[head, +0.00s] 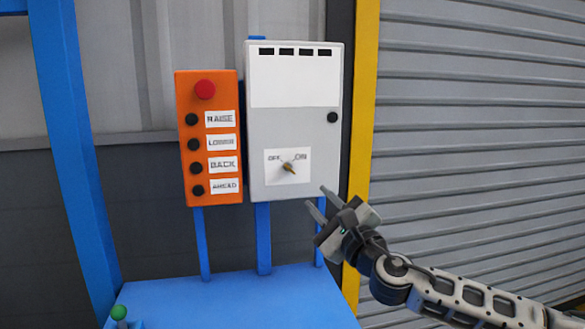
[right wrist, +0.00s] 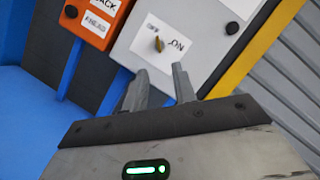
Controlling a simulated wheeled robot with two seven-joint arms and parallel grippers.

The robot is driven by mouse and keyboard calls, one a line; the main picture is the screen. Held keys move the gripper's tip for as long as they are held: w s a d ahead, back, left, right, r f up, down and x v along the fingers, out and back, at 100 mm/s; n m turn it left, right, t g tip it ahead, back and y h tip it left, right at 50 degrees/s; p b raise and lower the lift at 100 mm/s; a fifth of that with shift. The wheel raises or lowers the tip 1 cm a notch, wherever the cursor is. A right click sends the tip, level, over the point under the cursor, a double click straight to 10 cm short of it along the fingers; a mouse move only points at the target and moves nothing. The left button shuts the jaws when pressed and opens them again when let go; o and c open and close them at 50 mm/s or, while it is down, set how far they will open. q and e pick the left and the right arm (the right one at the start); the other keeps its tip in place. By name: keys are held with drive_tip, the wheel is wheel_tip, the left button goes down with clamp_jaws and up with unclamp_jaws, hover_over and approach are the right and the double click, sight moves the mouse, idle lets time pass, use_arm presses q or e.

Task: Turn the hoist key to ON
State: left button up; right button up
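The hoist key (head: 288,168) is a small brass-coloured key on a white OFF/ON label low on the grey control box (head: 318,133). It is tilted, its line running from upper left, by OFF, to lower right. It also shows in the right wrist view (right wrist: 158,44), ahead of the fingers. My right gripper (head: 315,196) is at the box's lower right corner, below and right of the key and apart from it. Its two fingers (right wrist: 159,77) are spread with nothing between them. My left gripper is not in view.
An orange button box (head: 220,95) with a red button and several black buttons stands left of the grey box. A blue table (head: 230,300) lies below, with a green knob (head: 118,312) at its left. A yellow post (head: 363,110) and grey shutter (head: 480,130) are right.

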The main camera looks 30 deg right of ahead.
sight(293, 172)
drive_tip(key=p+x, duration=0.1)
drive_tip(key=x, duration=1)
drive_tip(key=shift+w+p, duration=0.3)
drive_tip(key=shift+p, duration=0.1)
clamp_jaws()
